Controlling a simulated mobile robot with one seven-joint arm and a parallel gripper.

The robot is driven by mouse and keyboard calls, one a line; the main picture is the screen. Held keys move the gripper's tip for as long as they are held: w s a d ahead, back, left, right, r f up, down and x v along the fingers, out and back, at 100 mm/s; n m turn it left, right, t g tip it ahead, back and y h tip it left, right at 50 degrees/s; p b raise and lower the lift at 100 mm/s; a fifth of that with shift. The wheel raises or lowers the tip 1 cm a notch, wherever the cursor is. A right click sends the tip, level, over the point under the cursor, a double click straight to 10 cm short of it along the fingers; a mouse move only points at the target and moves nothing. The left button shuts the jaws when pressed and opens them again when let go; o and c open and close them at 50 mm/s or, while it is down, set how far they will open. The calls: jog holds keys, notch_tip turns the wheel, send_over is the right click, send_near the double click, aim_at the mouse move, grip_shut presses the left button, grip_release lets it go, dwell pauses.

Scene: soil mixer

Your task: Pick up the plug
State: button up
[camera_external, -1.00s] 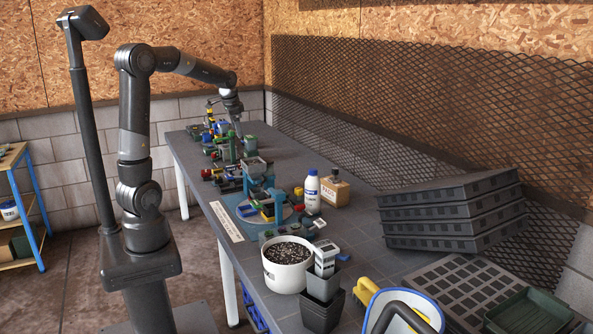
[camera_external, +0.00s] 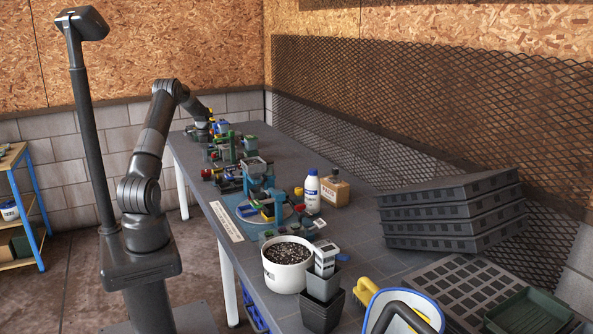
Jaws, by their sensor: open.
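My gripper (camera_external: 200,134) is at the far end of the grey workbench, low over a cluster of small parts. It is small in this view and its fingertips are hard to make out; it looks empty. I cannot pick out the plug for certain among the small coloured parts there. A small blue part (camera_external: 222,127) stands just right of my gripper, and a yellow bit (camera_external: 211,111) shows beside the wrist. Some of the parts behind my gripper are hidden by the arm.
The mixer assembly (camera_external: 258,180) with a green post (camera_external: 231,150) stands mid-bench.

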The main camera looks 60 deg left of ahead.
aim_at(206, 171)
notch_tip(206, 171, down, 5)
jog(key=shift+f, duration=0.2)
jog(key=f, duration=0.5)
jog(key=shift+s+a+f, duration=0.2)
jog(key=shift+a, duration=0.05)
jog(key=shift+c, duration=0.5)
jog(key=c, duration=1)
